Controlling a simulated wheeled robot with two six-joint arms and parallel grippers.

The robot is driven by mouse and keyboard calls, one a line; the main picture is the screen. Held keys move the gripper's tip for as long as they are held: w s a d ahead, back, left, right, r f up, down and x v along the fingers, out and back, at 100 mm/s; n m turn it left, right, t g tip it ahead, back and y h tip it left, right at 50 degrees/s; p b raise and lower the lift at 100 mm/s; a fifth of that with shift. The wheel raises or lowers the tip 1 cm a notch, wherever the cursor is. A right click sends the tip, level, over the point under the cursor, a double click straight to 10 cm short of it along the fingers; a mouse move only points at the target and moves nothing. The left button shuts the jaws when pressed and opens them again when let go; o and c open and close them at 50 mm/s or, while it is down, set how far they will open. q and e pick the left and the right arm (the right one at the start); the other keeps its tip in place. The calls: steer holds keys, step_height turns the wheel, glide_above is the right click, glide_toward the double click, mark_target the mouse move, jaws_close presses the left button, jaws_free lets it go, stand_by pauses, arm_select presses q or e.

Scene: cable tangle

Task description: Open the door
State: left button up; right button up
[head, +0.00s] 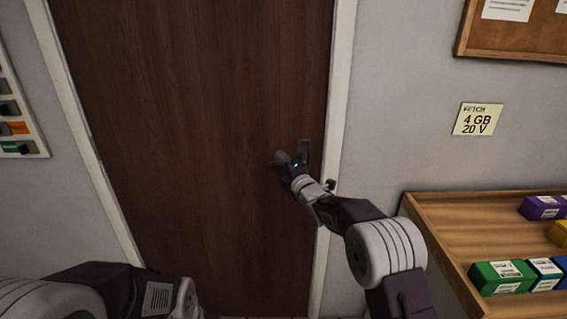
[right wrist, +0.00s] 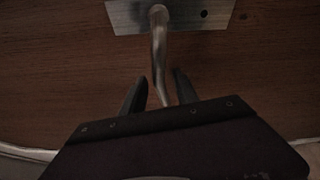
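The brown wooden door (head: 200,120) stands shut in its white frame in the head view. Its metal handle plate (head: 304,148) is at the door's right edge. In the right wrist view the bent metal lever (right wrist: 158,55) comes from the plate (right wrist: 190,14) and runs down between the two fingers of my right gripper (right wrist: 161,88). The fingers are apart, with a gap seen beside the lever, so they are around it and not closed on it. In the head view my right gripper (head: 283,160) is at the handle. My left arm shows at lower left, but its gripper is out of view.
A wooden shelf (head: 440,219) with colored boxes (head: 502,277) stands at the right, close to my right arm. A sign (head: 478,119) and a cork board (head: 515,37) hang on the wall. A panel (head: 18,120) with colored labels is at the far left.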

jaws_close()
stand_by(1.4)
